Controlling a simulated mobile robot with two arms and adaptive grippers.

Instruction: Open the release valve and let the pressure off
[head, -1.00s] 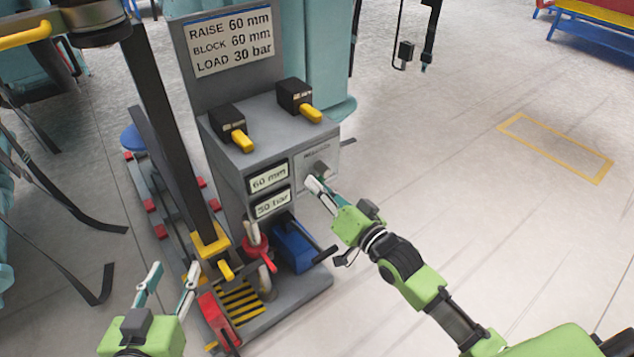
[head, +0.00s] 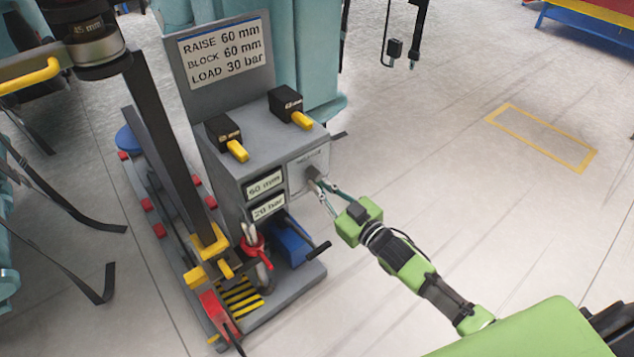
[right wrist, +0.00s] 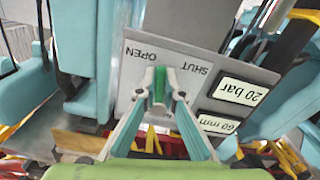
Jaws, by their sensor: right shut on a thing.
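The lower display (head: 269,207) reads 20 bar, also in the right wrist view (right wrist: 241,91). The upper display (head: 265,184) reads 60 mm. My left gripper is out of view.
A sign (head: 222,50) reads RAISE 60 mm, BLOCK 60 mm, LOAD 30 bar. Two black blocks with yellow levers (head: 236,150) sit on the console. A blue unit (head: 294,243) with a black handle stands below. The floor to the right is clear.

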